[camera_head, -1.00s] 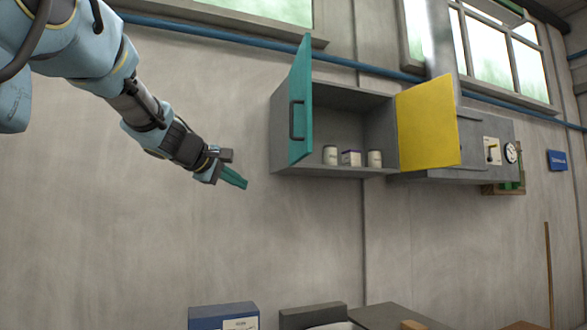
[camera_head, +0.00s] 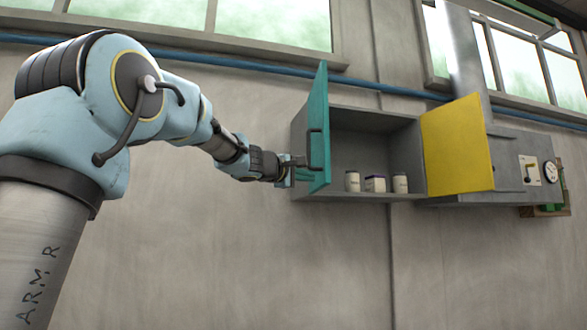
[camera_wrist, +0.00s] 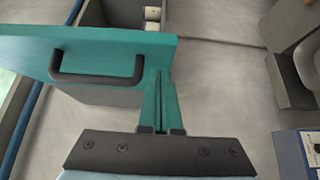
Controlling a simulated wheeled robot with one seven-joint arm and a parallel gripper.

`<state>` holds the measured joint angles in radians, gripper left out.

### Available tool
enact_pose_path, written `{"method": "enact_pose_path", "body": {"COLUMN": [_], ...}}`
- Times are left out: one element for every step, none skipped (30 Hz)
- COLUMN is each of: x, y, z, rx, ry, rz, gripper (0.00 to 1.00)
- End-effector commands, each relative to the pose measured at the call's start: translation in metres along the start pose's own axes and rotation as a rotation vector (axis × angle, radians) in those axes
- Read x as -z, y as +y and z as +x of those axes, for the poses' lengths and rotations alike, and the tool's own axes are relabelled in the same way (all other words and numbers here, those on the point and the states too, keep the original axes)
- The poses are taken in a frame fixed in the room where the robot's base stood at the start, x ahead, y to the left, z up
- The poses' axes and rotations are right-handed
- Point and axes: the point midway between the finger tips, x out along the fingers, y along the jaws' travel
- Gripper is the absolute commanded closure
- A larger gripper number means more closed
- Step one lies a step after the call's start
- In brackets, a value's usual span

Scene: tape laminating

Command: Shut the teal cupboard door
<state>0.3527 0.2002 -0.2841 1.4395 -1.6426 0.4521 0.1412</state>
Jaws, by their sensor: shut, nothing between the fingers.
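The teal cupboard door (camera_head: 319,105) stands open on the left side of the grey wall cupboard (camera_head: 350,113), swung out toward me. Its dark bar handle (camera_head: 316,148) faces my side. In the wrist view the door (camera_wrist: 140,50) fills the upper left, with the handle (camera_wrist: 97,78) left of my fingers. My gripper (camera_head: 308,175) is at the lower part of the door, its teal fingers shut and empty. In the wrist view the fingertips (camera_wrist: 161,78) overlap the door beside its right end; I cannot tell whether they touch it.
A yellow door (camera_head: 457,148) stands open on the cupboard's right side. Several small containers (camera_head: 375,184) stand on the cupboard floor. A grey box with a lever and gauge (camera_head: 520,170) is further right. A blue pipe (camera_head: 250,64) runs above. The wall below is clear.

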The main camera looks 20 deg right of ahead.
Motion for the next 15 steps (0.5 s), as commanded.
{"method": "enact_pose_path", "body": {"x": [-0.0045,-0.0061,-0.0083,-0.0098,-0.0110,-0.0123,-0.0129,-0.0133,-0.0135,-0.0135,-0.0135,-0.0134,-0.0134,-0.0133,-0.0133], "y": [0.0018,0.0015,0.0010,0.0006,0.0002,-0.0002,-0.0004,-0.0006,-0.0008,-0.0009,-0.0010,-0.0011,-0.0011,-0.0011,-0.0010], "z": [0.0045,0.0065,0.0088,0.0102,0.0114,0.0125,0.0131,0.0135,0.0137,0.0138,0.0138,0.0137,0.0137,0.0136,0.0136], "rx": [0.001,0.001,0.000,0.001,0.001,0.001,0.001,0.001,0.001,0.001,0.001,0.001,0.001,0.001,0.001], "ry": [-0.001,0.000,0.000,0.000,0.000,0.000,0.000,0.001,0.001,0.001,0.001,0.001,0.001,0.001,0.001], "rz": [-0.001,-0.001,-0.001,-0.001,-0.001,0.000,0.000,0.000,0.000,0.000,0.000,0.000,0.000,0.000,0.000], "gripper": [1.00,1.00,1.00,1.00,1.00,1.00,1.00,1.00,1.00,1.00,1.00,1.00,1.00,1.00,1.00]}}
